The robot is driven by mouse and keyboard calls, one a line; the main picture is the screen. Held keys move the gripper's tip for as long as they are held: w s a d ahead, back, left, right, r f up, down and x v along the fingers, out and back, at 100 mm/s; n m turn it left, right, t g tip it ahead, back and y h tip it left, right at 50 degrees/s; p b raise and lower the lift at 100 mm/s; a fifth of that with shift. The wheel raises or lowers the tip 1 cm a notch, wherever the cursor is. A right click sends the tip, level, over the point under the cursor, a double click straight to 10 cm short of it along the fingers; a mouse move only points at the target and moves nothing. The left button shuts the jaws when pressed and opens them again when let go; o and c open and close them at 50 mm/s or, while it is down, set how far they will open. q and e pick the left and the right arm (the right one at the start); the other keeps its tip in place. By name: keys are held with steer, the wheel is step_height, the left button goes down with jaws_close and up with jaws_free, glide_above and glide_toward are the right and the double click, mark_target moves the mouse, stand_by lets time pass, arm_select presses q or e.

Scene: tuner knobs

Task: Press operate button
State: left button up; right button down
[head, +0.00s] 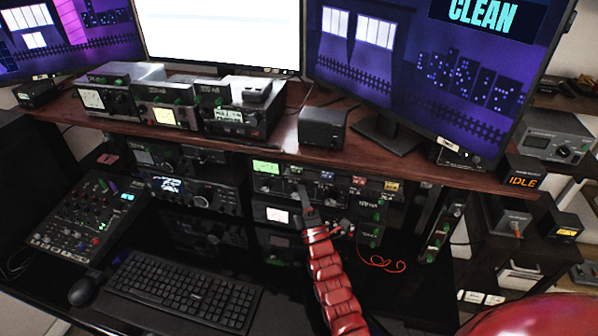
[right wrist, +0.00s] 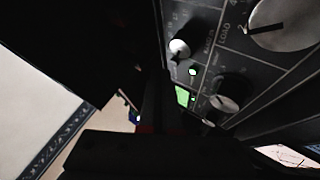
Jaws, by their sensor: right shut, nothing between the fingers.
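The rack unit (head: 310,178) under the shelf has a green display (head: 266,167) and several small coloured lit labels along its front. I cannot tell which control is the operate button. My right gripper (head: 303,193), at the end of the red arm, is shut and empty. Its tip overlaps the lower front of this unit; whether it touches is unclear. In the right wrist view the dark fingers (right wrist: 152,112) lie beside a panel (right wrist: 262,72) with a knob marked LOAD (right wrist: 283,25), a white knob (right wrist: 179,48) and a lit green display (right wrist: 183,96). My left gripper is out of view.
A box reading IDLE (head: 522,181) stands at the shelf's right end. Radios (head: 170,105) and monitors (head: 420,75) fill the shelf top. A keyboard (head: 170,292), a mouse (head: 82,291) and a control panel (head: 88,220) occupy the lower desk. A red cable (head: 385,264) hangs right of my gripper.

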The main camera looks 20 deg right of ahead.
steer(key=s+a, duration=0.3)
steer(key=s, duration=0.2)
steer(key=shift+a, duration=0.2)
stand_by(0.5)
